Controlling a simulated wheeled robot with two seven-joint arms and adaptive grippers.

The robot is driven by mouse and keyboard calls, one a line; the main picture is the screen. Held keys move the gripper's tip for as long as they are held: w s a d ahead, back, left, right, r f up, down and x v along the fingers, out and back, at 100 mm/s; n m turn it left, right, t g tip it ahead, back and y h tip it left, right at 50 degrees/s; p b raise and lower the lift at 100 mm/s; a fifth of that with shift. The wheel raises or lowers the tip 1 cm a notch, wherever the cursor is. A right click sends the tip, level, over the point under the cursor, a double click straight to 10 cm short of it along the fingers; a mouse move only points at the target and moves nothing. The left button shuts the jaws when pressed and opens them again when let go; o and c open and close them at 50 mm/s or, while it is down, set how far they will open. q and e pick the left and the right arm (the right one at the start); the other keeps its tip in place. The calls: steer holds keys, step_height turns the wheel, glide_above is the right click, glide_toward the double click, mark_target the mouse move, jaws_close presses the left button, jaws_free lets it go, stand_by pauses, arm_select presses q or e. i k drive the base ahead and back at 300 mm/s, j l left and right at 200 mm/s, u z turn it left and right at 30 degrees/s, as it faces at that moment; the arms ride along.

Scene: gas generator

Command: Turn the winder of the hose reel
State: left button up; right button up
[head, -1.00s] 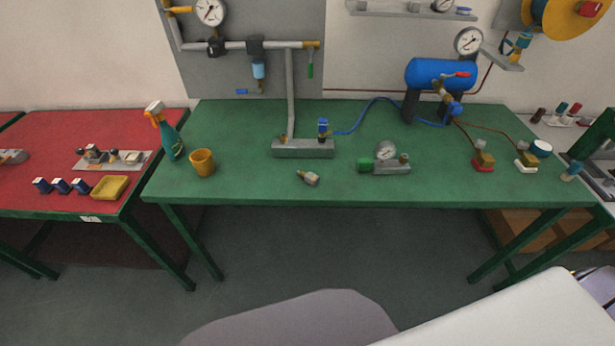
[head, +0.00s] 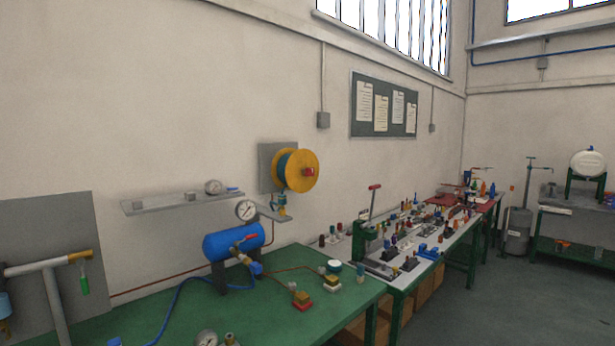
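The hose reel (head: 299,170) is a yellow-orange disc with a blue-green drum behind it, fixed to a grey wall plate (head: 266,167) above the back right of the green table. A small red piece (head: 309,172) sits at the centre of its face; it may be the winder, but it is too small to tell. The reel stands clear with nothing touching it. Neither of my grippers is in view.
Below the reel, a blue tank (head: 233,242) with a gauge (head: 246,210) stands on the green table (head: 260,318). A grey shelf (head: 165,205) is left of the reel. A white bench (head: 400,277) with several fittings runs to the right. Open floor (head: 480,315) lies at the lower right.

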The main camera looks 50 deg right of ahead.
mark_target(309, 172)
steer(key=z, duration=1.55)
